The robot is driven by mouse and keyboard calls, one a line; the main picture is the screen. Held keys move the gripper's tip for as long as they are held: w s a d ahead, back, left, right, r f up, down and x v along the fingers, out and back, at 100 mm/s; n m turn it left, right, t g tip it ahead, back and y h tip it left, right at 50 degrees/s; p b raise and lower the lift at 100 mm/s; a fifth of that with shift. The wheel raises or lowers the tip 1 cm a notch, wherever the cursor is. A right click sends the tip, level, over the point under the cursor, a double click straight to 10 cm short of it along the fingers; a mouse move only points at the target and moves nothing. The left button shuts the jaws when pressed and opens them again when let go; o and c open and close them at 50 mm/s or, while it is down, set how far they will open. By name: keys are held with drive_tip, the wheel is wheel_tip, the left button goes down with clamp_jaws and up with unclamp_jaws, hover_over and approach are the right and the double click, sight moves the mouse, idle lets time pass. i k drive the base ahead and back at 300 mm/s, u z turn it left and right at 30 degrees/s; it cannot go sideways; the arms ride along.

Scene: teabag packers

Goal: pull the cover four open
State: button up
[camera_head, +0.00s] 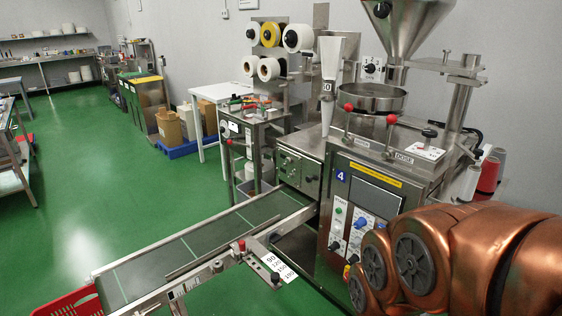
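A steel packing machine (383,170) with a blue label "4" (340,176) on its front fills the right half of the view. Its front has a dark rectangular panel (374,191) under a yellow strip, with knobs and buttons below. Red balls (391,119) on rods stand above the front of its top, by a round steel pan (372,97). I cannot tell which part is cover four, or whether it is open. My copper arm is at the lower right and hides part of the machine's lower front. My gripper is not in view.
A conveyor (198,248) runs from the machine to the lower left, with a red crate (72,303) at its end. A steel hopper (408,28) rises above the machine. Thread cones (489,174) stand at its right. The green floor (95,175) at the left is open.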

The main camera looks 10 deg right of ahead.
sight(301, 171)
drive_tip(key=u, duration=1.05)
drive_tip(key=i, duration=1.15)
drive_tip(key=z, duration=0.55)
